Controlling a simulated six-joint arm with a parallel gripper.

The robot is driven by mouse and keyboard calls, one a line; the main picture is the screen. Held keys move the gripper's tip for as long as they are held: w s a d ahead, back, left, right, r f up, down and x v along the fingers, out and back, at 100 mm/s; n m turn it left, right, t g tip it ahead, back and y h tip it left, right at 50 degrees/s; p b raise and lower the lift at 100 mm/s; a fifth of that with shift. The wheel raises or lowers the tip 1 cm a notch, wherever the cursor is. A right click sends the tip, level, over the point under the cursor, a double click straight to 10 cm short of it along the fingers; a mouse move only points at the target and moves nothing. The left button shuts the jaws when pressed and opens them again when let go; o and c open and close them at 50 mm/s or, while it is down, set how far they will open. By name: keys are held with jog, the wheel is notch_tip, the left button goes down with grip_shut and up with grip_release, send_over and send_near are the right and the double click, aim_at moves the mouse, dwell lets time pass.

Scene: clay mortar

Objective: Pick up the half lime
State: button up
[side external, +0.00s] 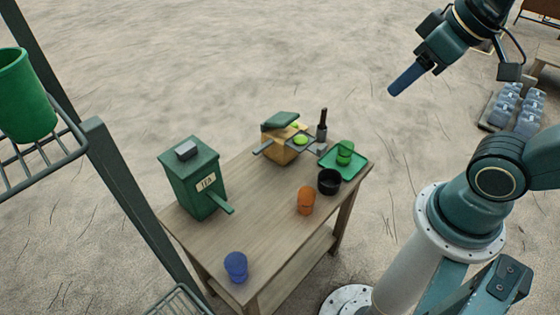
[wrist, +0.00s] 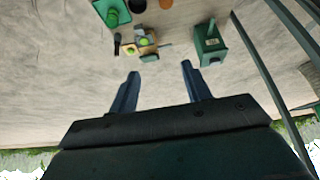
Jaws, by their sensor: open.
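A bright green round thing (side external: 301,140), which looks like the half lime, sits on a small grey holder at the front of a wooden box (side external: 276,152) with a raised green lid. A second green bit (side external: 294,125) shows under the lid; I cannot tell which one is the half lime. Green spots also show at the box in the wrist view (wrist: 144,42). My gripper (side external: 396,90) is high in the air, right of and well above the table. In the wrist view its two blue fingers (wrist: 160,68) are apart with nothing between them.
The table (side external: 265,225) holds a green box with a lever (side external: 202,180), a blue cup (side external: 235,267), an orange cup (side external: 305,201), a black bowl (side external: 329,182), a dark bottle (side external: 322,128) and a green tray (side external: 355,166) with a green cup (side external: 344,153). A rack (side external: 60,165) stands left.

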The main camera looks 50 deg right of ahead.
jog(key=w+d+f+n+g, duration=0.1)
jog(key=w+d+f, duration=0.15)
jog(key=w, duration=0.45)
jog(key=w+d+f+n, duration=0.1)
jog(key=w+f, duration=0.3)
jog(key=w, duration=0.2)
jog(key=w+d+f, duration=0.3)
jog(key=w+f, duration=0.1)
jog(key=f, duration=0.3)
jog(key=w+d+f+n+y, duration=0.1)
jog(key=w+d+f, duration=0.3)
jog(key=f, duration=0.4)
jog(key=shift+w+d, duration=0.25)
jog(key=shift+w, duration=0.05)
jog(key=shift+f, duration=0.1)
send_over(302, 136)
jog(key=s+d, duration=0.1)
jog(key=s, duration=0.1)
jog(key=shift+s+f, duration=0.15)
jog(key=shift+f, duration=3.75)
jog(key=shift+f, duration=0.1)
jog(key=shift+x, duration=2.5)
jog(key=shift+a, duration=0.15)
